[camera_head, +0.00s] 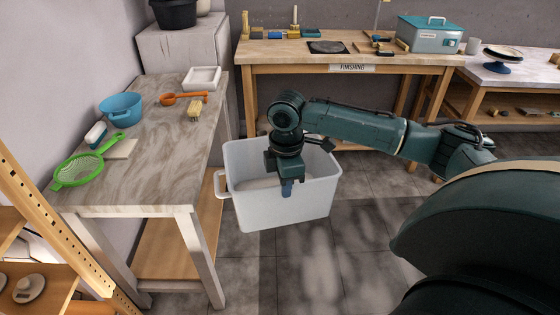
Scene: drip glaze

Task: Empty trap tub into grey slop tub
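A large pale grey tub (262,212) stands upright on the floor right of the marble-topped table, with a handle at its left side. A pale surface shows inside it, but I cannot tell whether that is its floor or contents. My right gripper (287,188) points down over the tub, and its bluish fingertips overlap the front wall in the picture. I cannot tell its opening, and nothing clearly shows in it. I cannot pick out the trap tub for sure. A blue bowl-like tub (121,110) and a small white tray (202,78) sit on the marble-topped table. My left gripper is out of view.
The marble-topped table (150,180) also holds a green strainer (78,170), an orange ladle (180,98), a brush and sponges. A wooden finishing bench (290,50) with a teal toolbox (430,35) stands behind. A black bucket (173,13) sits at the back left. Floor in front is clear.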

